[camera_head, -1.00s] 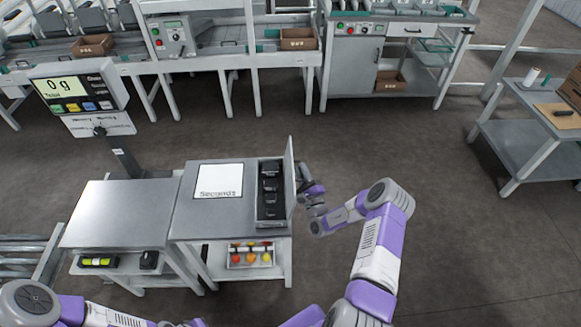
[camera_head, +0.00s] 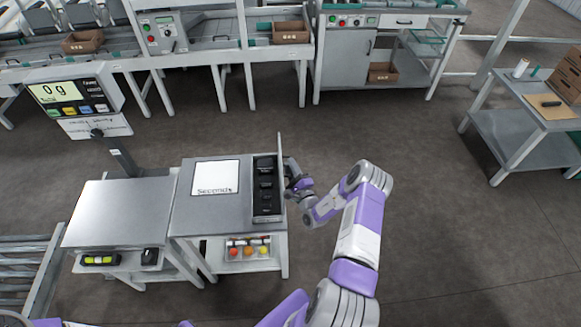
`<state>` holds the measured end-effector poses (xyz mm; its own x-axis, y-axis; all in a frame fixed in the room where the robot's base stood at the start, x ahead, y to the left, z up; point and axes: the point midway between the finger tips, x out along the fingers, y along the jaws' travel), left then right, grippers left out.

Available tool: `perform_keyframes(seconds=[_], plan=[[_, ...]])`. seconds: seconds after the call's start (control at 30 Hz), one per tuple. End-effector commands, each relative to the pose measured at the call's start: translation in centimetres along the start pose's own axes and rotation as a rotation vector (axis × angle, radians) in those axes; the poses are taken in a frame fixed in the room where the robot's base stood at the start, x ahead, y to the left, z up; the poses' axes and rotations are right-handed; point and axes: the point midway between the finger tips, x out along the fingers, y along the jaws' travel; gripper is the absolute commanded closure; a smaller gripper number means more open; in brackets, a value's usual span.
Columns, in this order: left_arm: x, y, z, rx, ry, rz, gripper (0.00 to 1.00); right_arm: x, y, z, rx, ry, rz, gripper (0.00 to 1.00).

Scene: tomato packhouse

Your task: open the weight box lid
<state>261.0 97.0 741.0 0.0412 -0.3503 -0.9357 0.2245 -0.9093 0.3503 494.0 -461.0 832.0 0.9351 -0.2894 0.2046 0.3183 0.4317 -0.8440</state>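The weight box (camera_head: 266,213) sits at the right edge of the grey table, beside the white "Seconds" sheet. Its lid (camera_head: 280,165) stands upright along the box's right side, and several black weights (camera_head: 266,182) show inside. My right gripper (camera_head: 291,180) is just to the right of the raised lid, close against its outer face. The lid and the viewing angle hide its fingertips, so I cannot tell touching or opening. My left gripper is out of view; only a bit of my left arm shows at the bottom left.
The white "Seconds" sheet (camera_head: 215,178) lies on the table (camera_head: 190,221). A scale display (camera_head: 72,92) reading 0 g stands at the left behind the scale plate (camera_head: 118,215). A tray of tomatoes (camera_head: 229,252) sits on the shelf below. Open floor lies to the right.

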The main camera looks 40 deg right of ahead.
Motion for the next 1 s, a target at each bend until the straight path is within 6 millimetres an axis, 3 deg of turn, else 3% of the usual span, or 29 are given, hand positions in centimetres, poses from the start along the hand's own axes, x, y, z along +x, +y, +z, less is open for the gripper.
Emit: perform_keyframes(seconds=[0.17, 0.6, 1.0], plan=[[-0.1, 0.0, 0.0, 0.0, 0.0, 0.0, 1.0, -0.7, 0.0, 0.0, 0.001, 0.0, 0.002, 0.79], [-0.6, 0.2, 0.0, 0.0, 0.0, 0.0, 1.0, -7.1, 0.0, 0.0, 0.002, 0.0, 0.0, 0.79], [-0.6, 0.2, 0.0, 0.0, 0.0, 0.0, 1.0, -7.7, 0.0, 0.0, 0.001, 0.0, 0.0, 0.79]])
